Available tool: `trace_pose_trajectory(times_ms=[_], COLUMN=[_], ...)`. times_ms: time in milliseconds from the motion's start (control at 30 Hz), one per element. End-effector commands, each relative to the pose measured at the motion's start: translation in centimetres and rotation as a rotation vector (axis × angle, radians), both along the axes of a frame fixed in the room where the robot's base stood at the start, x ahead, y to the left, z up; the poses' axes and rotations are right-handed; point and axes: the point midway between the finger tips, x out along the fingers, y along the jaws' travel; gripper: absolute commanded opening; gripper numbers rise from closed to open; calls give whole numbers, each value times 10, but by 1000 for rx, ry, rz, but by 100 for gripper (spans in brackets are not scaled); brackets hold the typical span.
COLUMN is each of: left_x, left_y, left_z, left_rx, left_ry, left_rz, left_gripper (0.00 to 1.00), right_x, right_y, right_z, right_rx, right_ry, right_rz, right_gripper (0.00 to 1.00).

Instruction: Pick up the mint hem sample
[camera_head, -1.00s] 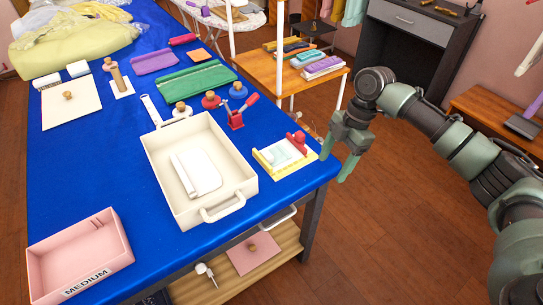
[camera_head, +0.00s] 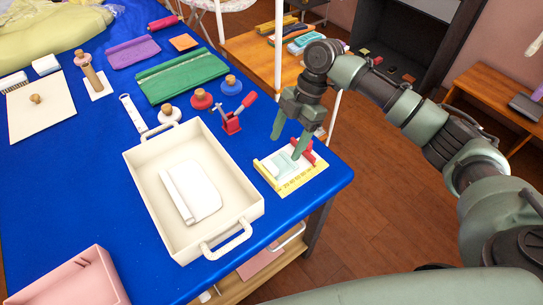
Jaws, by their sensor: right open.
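The mint hem sample (camera_head: 285,166) is a small pale mint piece lying on a yellow board with ruler markings (camera_head: 301,181), near the right edge of the blue table. A red clamp-like part (camera_head: 308,152) stands at the board's back right. My right gripper (camera_head: 286,148) points down just above and behind the sample. Its two green fingers are apart with nothing between them. One fingertip appears close to the sample and the red part; I cannot tell whether it touches. My left gripper is not in view.
A cream tray (camera_head: 134,174) holding a folded white piece (camera_head: 190,191) stands left of the board. A red clamp tool (camera_head: 232,122) and several round-knobbed stamps stand behind. A pink box (camera_head: 75,282) is at the front left. The blue table's (camera_head: 318,205) right edge is close to the board.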

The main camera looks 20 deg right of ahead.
Motion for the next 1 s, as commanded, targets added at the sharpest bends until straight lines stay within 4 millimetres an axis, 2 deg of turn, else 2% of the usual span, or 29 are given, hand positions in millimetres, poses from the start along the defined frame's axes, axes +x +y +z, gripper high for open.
trace_pose_trajectory(times_ms=[267, 400, 500, 800, 833, 967, 1000], left_x=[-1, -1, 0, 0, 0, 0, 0], left_y=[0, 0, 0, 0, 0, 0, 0], left_z=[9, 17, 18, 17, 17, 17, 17], left_rx=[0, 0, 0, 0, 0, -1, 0], left_ry=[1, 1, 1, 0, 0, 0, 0], left_rz=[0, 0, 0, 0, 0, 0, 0], left_gripper=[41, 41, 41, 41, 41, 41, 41], right_x=[-4, -6, -8, -9, -9, -9, -9], right_y=[17, 32, 35, 37, 37, 37, 37], right_z=[-26, -42, -55, -62, -62, -62, -62], right_rx=[0, 1, -1, -1, -1, -1, -1], right_ry=[3, 4, 3, 0, 0, 0, 0], right_rz=[1, 2, 0, 1, 1, 1, 1], right_gripper=[66, 66, 66, 66, 64, 27, 24])
